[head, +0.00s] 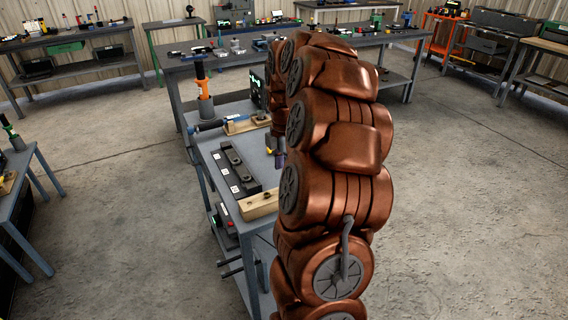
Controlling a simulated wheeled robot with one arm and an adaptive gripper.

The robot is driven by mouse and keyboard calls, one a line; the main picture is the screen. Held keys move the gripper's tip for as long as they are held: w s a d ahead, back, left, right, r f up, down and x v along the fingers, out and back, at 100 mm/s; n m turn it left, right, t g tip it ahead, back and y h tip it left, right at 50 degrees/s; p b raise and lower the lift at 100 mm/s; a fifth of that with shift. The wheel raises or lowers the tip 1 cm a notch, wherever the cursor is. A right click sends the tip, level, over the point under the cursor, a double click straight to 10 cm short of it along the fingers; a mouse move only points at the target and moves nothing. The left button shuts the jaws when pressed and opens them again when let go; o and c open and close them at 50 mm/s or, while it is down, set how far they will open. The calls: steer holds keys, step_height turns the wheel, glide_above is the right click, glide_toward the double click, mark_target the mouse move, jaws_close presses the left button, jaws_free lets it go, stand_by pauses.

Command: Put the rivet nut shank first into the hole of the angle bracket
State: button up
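My copper-coloured arm fills the middle of the head view and hides part of the workbench (208,152). I cannot make out the rivet nut. I cannot tell the angle bracket for certain. A dark strip (238,168) with round holes and white labels lies along the bench, left of my gripper.
A wooden block (258,204) with a hole lies at the near end of the bench. Another wooden block (246,124), a blue-handled tool (208,126) and an orange tool (202,84) in a grey holder stand farther back. Other benches line the walls; the floor between is clear.

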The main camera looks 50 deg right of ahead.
steer(key=shift+f+b, duration=1.05)
steer(key=shift+f, duration=1.85)
jaws_close()
steer(key=shift+r, duration=0.25)
steer(key=shift+r+p, duration=0.35)
steer(key=shift+r, duration=0.9)
